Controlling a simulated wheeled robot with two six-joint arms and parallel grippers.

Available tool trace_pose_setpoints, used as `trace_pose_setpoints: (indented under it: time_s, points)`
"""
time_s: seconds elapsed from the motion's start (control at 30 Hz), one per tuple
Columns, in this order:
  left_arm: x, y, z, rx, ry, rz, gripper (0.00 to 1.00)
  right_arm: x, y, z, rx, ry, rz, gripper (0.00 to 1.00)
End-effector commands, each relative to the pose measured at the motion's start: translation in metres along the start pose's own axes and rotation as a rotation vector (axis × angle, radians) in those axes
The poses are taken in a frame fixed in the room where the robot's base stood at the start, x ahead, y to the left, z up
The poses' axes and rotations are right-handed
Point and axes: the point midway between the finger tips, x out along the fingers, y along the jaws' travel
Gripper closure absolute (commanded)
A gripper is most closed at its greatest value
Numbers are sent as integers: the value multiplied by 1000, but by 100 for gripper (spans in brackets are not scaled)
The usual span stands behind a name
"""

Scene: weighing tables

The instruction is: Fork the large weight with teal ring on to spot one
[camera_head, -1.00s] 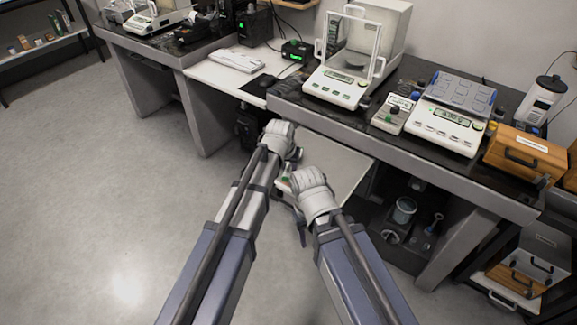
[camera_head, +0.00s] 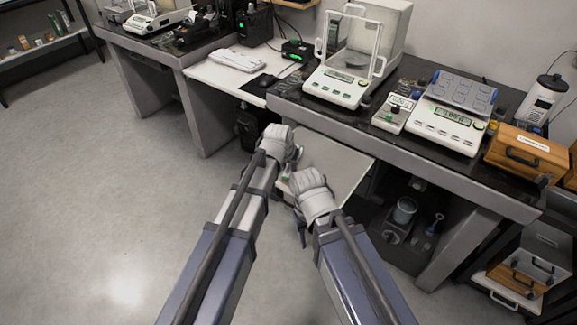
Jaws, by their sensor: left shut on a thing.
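I cannot make out the large weight with the teal ring or a fork for certain. My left gripper (camera_head: 291,168) is low in the middle, in front of the weighing table. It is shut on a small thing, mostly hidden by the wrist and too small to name. My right gripper (camera_head: 286,187) is just below and close to it, its fingers mostly hidden behind its wrist. A small green patch shows between the two. On the table, a balance (camera_head: 446,119) carries a grey-blue plate with several marked spots (camera_head: 462,92). I cannot read which is spot one.
A glass-doored balance (camera_head: 352,65) stands on the dark table (camera_head: 330,116). A small white unit (camera_head: 394,113) with a dark and green top sits between the balances. A wooden box (camera_head: 525,152) is at the right. A pale board (camera_head: 335,165) lies below. Left floor is clear.

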Motion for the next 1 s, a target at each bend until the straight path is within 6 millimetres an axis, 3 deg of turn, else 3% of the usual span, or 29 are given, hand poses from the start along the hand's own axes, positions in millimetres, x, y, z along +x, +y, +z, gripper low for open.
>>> trace_pose_setpoints:
  time_s: [1.0]
  points:
    - [0,0,1,0,84,0,100,10,-1,-1,0,0,0,50]
